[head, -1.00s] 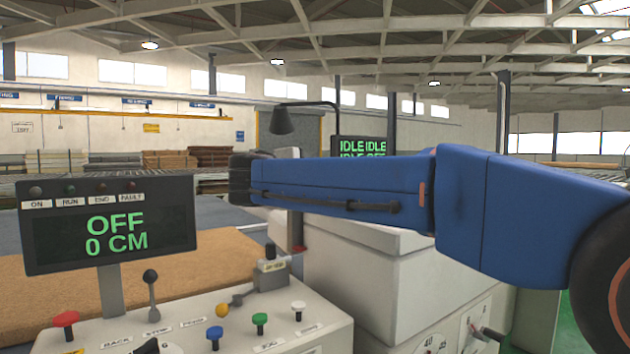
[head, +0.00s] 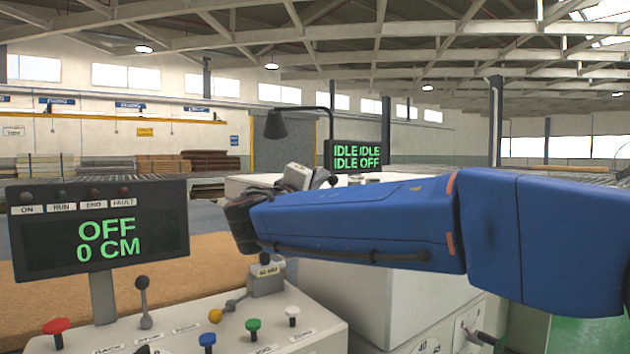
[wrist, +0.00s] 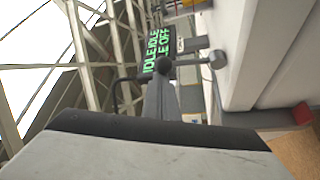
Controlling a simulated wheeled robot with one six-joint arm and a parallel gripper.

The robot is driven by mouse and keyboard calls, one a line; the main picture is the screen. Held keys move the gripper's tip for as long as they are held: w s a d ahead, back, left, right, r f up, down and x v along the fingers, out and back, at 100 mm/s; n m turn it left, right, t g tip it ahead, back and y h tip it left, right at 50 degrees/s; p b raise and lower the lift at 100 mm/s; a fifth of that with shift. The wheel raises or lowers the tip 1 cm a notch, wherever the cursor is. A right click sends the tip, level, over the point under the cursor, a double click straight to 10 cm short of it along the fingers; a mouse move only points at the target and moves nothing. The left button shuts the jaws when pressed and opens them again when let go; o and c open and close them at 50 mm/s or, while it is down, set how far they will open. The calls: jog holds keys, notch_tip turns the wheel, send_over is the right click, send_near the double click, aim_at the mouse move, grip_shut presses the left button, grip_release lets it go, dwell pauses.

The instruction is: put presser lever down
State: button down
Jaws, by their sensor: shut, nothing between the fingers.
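My gripper (wrist: 162,98) is shut and empty. In the wrist view its narrow grey fingers point ahead, with a black ball knob (wrist: 164,66) at or just beyond their tips. A thin rod runs from this knob to a grey metal end at the right; this looks like the presser lever. I cannot tell whether the fingers touch the knob. In the head view a small dark knob (head: 332,181) shows just right of the grey gripper body, below the idle display. My blue arm hides most of the machine around it.
A control panel (head: 190,335) in front carries coloured buttons, a black-knobbed lever (head: 143,284) and an orange-knobbed lever (head: 215,315). A display (head: 100,235) reads OFF, 0 CM. Another display (head: 357,156) reads IDLE and OFF. A black lamp (head: 276,124) stands behind the gripper.

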jog(key=m, duration=0.1)
jog(key=s+d+m+h, duration=0.1)
jog(key=shift+s+m, duration=0.15)
jog(key=shift+m, duration=0.15)
jog(key=shift+s+d+f, duration=0.3)
jog(key=shift+s+d, duration=0.25)
jog(key=shift+s, duration=0.2)
jog(key=shift+f, duration=0.1)
jog(key=shift+w+a+r, duration=0.15)
jog(key=shift+w+r, duration=0.05)
jog(key=shift+r, duration=0.3)
jog(key=a+r, duration=0.2)
send_near(330, 183)
jog(key=a+r, duration=0.2)
jog(key=a, duration=0.1)
jog(key=shift+s, duration=0.3)
